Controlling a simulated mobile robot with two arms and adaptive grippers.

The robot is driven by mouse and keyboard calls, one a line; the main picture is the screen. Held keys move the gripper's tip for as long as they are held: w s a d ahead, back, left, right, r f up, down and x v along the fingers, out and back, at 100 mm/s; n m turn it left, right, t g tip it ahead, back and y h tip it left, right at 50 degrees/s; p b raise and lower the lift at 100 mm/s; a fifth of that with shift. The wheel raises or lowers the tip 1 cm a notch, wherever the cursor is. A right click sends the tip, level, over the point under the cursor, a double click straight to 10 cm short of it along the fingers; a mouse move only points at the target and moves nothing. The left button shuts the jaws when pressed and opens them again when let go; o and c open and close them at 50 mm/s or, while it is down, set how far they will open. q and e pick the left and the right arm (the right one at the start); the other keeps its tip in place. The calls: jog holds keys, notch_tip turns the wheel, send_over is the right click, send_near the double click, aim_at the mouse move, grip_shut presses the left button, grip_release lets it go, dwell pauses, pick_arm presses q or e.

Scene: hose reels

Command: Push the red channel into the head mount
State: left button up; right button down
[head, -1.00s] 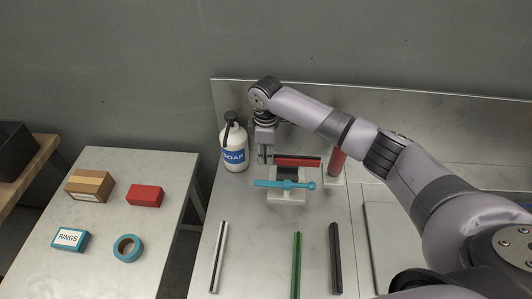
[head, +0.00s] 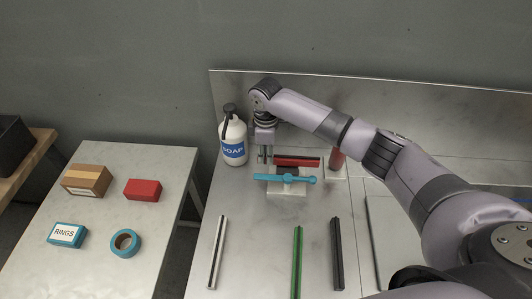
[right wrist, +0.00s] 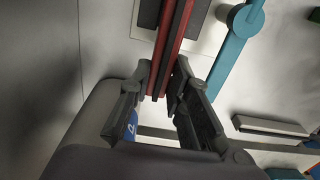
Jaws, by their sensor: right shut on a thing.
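The red channel (head: 297,161) is a thin red bar with a dark groove, lying left to right in the head view. My right gripper (head: 265,158) points down at its left end. In the right wrist view, its fingers (right wrist: 163,82) are shut on the near end of the channel (right wrist: 172,45). My left gripper is not in view.
A white soap bottle (head: 233,140) stands close left of my right gripper. A red cylinder (head: 338,157) stands just right of the channel. Silver, green (head: 297,260) and black bars lie in front. A side table (head: 100,215) holds boxes and a tape roll.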

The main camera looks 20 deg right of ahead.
jog(key=shift+p, duration=0.75)
dwell(0.7)
jog(key=shift+f, duration=1.2)
dwell(0.9)
jog(key=shift+f, duration=0.2)
dwell(0.8)
jog(key=c, duration=1.4)
grip_release()
jog(key=o, duration=0.5)
jog(key=shift+c, duration=0.2)
jog(key=shift+r, duration=0.1)
